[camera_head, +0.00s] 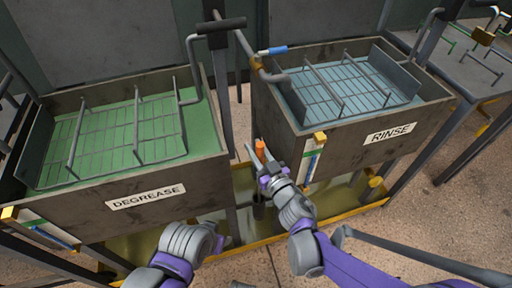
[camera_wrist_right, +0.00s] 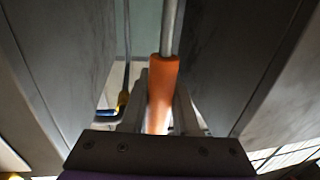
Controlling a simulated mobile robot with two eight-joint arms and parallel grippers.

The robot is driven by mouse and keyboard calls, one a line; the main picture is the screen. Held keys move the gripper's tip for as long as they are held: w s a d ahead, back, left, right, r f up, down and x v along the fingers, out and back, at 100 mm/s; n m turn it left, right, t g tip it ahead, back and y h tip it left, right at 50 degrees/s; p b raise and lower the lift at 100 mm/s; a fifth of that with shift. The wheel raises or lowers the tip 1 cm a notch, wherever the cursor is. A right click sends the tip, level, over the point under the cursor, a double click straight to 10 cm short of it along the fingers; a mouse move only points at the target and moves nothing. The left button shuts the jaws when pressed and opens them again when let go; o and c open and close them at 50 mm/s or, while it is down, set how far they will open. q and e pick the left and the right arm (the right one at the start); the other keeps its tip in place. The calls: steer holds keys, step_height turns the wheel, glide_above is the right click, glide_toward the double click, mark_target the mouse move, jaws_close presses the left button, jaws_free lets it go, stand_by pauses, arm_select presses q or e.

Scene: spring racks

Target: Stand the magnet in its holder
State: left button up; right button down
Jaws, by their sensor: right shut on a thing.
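The magnet shows as an orange handle (camera_head: 261,149) with a grey metal rod, in the gap between the two tanks. In the right wrist view the orange handle (camera_wrist_right: 162,90) stands between my fingers, with the rod running on towards the top of the picture. My right gripper (camera_head: 257,160) is shut on the handle. A short dark upright piece (camera_head: 258,202) is low between the tanks; I cannot tell whether it is the holder. My left arm reaches in at the bottom, and its fingers are not clear.
The DEGREASE tank (camera_head: 150,215) stands at left and the RINSE tank (camera_head: 375,142) at right, each with a wire rack inside. A pipe with a blue lever (camera_head: 277,50) is above the gap. A yellow-edged tray (camera_head: 345,208) lies below. Tank walls flank my right gripper closely.

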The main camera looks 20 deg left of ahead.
steer(key=c, duration=0.6)
jaws_free()
steer(key=v, duration=1.1)
steer(key=shift+a, duration=0.1)
